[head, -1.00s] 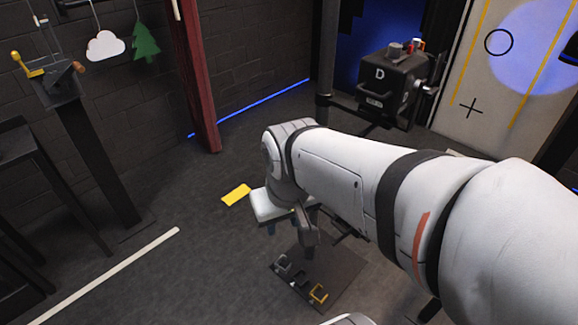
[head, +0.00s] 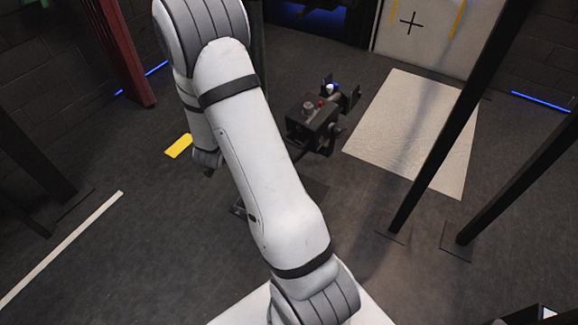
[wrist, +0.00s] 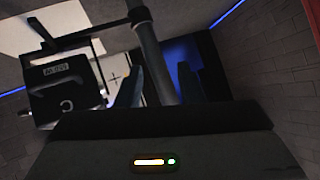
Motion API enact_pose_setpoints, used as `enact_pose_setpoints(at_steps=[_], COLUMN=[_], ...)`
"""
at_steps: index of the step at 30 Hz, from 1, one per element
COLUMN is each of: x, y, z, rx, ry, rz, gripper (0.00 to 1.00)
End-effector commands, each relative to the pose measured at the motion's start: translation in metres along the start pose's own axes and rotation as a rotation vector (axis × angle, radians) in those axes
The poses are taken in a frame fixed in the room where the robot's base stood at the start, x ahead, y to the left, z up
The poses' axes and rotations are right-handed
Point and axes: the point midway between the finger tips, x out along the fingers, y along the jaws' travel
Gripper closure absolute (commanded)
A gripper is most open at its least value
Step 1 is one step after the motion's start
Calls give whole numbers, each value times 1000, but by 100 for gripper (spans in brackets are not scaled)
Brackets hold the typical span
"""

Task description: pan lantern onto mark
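The lantern (head: 314,124) is a black box on a dark support, with a grey knob on top, red and white knobs and dark flaps at its far right. Its labelled black housing (wrist: 62,95) also shows at the left of the wrist view. The black cross mark (head: 412,22) is on the pale board at the back; it shows small in the wrist view (wrist: 114,77).
A white floor panel (head: 420,125) lies right of the lantern, near dark posts (head: 455,130). A yellow floor marker (head: 179,146) lies left of my arm. A red post (head: 118,50) stands farther left.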

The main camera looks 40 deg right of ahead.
Motion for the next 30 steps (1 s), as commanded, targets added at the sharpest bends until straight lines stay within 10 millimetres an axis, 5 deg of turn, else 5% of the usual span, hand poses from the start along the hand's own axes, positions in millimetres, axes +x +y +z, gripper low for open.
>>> enact_pose_setpoints(at_steps=[1,4,12,19,30], x=[28,58,80,80,117], y=[26,71,159,180,202], z=[26,47,88,93,60], rx=[3,2,-92,-139,-137], ry=[61,215,546,643,645], rz=[64,186,422,480,482], gripper=[65,65,65,65,65])
